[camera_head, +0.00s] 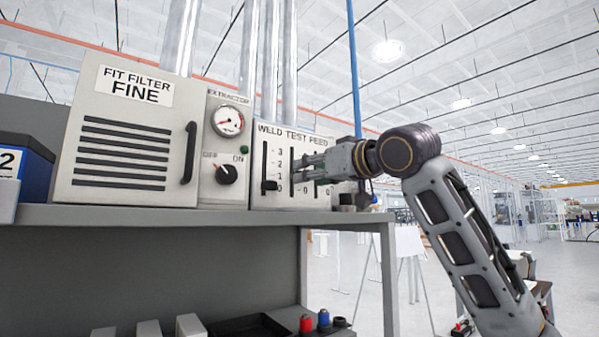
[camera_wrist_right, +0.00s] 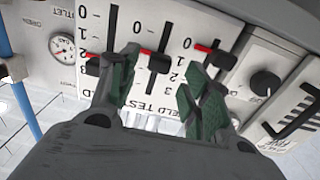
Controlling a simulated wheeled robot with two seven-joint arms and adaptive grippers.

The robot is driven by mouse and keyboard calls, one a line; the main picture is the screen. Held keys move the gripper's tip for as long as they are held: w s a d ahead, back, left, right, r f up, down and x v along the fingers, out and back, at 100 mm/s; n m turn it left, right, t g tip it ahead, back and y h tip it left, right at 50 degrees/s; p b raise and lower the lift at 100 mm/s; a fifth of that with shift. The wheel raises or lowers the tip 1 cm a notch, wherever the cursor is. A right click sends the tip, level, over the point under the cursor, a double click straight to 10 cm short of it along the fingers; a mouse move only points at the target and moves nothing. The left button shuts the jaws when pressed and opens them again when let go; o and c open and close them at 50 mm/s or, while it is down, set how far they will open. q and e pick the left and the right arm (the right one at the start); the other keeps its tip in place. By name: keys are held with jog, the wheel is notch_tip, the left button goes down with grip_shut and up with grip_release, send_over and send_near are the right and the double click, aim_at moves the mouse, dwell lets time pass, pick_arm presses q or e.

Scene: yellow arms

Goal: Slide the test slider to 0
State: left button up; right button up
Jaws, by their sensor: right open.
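The white WELD TEST FEED panel (camera_head: 289,135) stands on the grey shelf with three vertical sliders. The wrist view shows the panel upside down, with 0 at the top. There the test slider's dark knob (camera_wrist_right: 160,63) with a red mark sits partway down its slot, well below its 0. My open right gripper (camera_wrist_right: 157,80) has one finger on either side of this knob in the picture; contact cannot be told. My left gripper is not in view.
The weld slider knob (camera_head: 269,185) sits low on the left, near 0. The feed slider knob (camera_wrist_right: 95,64) is close to one finger. The extractor unit (camera_head: 226,150) with gauge and dial, and the filter box (camera_head: 125,150), stand to the left.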

jog(key=shift+p+x, duration=0.8)
jog(key=shift+x, duration=2.05)
jog(key=shift+c, duration=0.2)
grip_shut()
